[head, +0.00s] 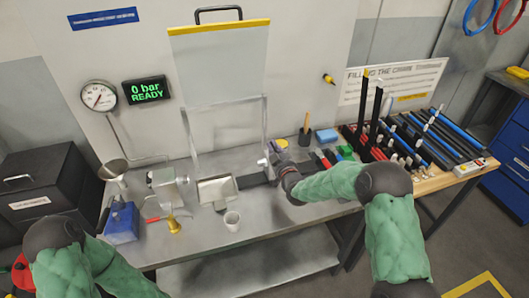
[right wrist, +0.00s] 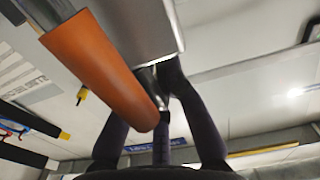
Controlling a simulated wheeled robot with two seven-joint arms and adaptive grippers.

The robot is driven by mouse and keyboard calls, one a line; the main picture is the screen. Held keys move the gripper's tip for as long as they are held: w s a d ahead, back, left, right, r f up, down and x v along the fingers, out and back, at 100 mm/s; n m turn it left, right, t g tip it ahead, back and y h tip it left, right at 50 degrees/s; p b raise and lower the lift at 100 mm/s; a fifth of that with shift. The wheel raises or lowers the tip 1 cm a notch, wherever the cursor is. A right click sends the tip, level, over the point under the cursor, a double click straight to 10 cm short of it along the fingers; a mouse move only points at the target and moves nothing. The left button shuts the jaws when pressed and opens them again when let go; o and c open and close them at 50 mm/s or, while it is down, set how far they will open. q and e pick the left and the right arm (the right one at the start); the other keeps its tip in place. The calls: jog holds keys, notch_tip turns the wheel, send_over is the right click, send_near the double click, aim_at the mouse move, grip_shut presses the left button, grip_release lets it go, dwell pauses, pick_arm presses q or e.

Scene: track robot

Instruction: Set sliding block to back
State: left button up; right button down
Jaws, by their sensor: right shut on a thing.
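My right gripper (head: 272,170) is at the right end of a dark track (head: 247,181) on the steel bench, largely hidden by its own wrist in the head view. In the right wrist view my right gripper (right wrist: 160,85) has its dark fingers closed at a grey metal block (right wrist: 135,28), which I take to be the sliding block. An orange cylinder (right wrist: 95,65) lies close beside the fingers there. The block's exact place along the track is hidden in the head view. Only upper parts of my left arm show; its gripper is out of view.
A clear guard (head: 220,65) with a yellow edge stands raised behind the track. Dark and blue tubes (head: 440,135) crowd the right.

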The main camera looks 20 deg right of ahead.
jog(key=d+b, duration=0.3)
jog(key=d, duration=0.7)
jog(key=shift+w+d+r, duration=0.25)
jog(key=shift+r, duration=0.2)
jog(key=c, duration=1.3)
grip_release()
jog(key=shift+d, duration=0.1)
jog(key=shift+f, duration=0.25)
jog(key=shift+s, duration=0.1)
jog(key=s, duration=1.1)
jog(key=shift+s+d, duration=0.15)
jog(key=shift+s, duration=0.25)
